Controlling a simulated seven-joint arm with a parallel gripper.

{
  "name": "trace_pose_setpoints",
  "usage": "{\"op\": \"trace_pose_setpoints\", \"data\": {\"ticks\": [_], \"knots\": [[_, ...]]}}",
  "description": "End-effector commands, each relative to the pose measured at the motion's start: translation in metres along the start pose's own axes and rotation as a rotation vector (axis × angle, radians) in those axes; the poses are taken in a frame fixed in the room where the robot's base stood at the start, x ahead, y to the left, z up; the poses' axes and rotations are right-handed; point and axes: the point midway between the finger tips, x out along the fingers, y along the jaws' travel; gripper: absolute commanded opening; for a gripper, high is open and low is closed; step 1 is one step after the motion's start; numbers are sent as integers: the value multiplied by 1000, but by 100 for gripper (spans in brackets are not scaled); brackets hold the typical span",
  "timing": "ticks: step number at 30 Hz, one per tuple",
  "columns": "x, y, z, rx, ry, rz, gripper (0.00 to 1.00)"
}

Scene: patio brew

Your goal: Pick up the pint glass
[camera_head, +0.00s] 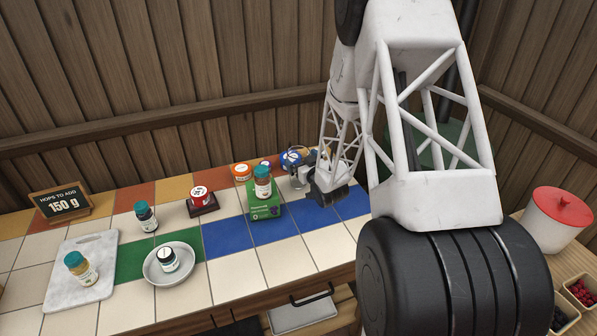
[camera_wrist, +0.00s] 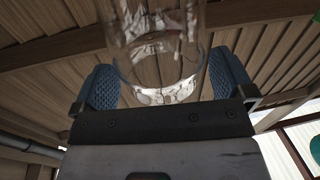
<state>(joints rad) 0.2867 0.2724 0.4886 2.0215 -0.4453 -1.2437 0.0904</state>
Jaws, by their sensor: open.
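The pint glass (camera_wrist: 150,45) is clear and see-through. In the wrist view it stands between the two blue-padded fingers of my gripper (camera_wrist: 164,78), with its round end near the palm. The fingers are apart, with a gap showing on each side of the glass. In the head view my gripper (camera_head: 303,170) is low over the back of the tiled counter, right of the green box. The glass is faint there and hard to make out against the fingers.
A green box (camera_head: 265,210) with a teal-lidded jar (camera_head: 262,182) on it stands close left of my gripper. More jars, a white bowl (camera_head: 156,279) and a marble board (camera_head: 57,290) are left.

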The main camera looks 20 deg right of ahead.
Motion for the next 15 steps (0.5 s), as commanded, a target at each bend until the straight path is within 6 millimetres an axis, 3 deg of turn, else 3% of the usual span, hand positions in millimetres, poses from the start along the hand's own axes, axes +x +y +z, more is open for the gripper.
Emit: {"op": "trace_pose_setpoints", "data": {"ticks": [6, 15], "knots": [[18, -1, 0, 0, 1, -1, 100], [20, 0, 0, 0, 0, 0, 100]]}}
